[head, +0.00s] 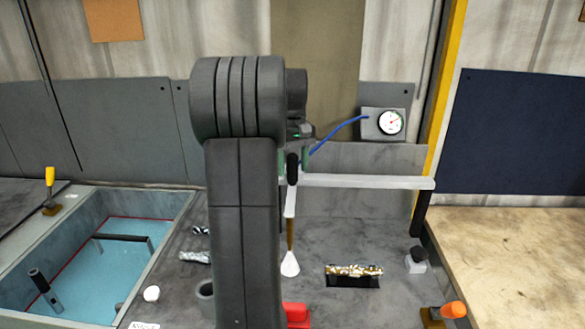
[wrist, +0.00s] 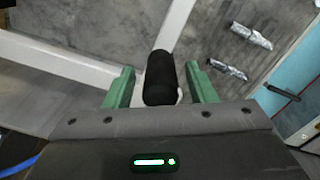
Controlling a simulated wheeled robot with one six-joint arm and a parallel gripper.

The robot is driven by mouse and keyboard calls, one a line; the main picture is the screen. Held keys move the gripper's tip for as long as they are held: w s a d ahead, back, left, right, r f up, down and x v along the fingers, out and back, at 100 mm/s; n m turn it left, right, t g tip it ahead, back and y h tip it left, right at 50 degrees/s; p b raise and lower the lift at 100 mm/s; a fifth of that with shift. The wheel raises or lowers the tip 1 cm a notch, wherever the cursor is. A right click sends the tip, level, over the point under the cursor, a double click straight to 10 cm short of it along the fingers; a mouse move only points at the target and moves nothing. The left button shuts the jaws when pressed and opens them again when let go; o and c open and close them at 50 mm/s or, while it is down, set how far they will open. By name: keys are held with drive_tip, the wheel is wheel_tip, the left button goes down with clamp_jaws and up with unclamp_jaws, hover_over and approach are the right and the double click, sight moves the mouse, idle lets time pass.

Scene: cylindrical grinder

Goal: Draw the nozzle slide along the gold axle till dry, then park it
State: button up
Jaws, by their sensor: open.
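The gold axle (head: 354,270) lies level on a black stand on the grey bench, right of centre in the head view. The nozzle slide (head: 290,200) hangs at the left part of a white rail (head: 360,182), with a black grip on top and a pale flared tip below. My gripper (head: 294,162) is at the black grip. In the wrist view its green fingers (wrist: 161,84) are open, one on each side of the black grip (wrist: 160,78), with small gaps visible. My arm hides the rail's left end.
A gauge (head: 390,122) with a blue hose hangs on the back wall. A blue-floored basin (head: 130,260) is at left. A black knob (head: 417,254) and an orange-handled part (head: 452,311) stand at right. Foil-like pieces (head: 195,257) lie left of my arm.

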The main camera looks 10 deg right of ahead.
drive_tip(key=shift+f, duration=0.75)
clamp_jaws()
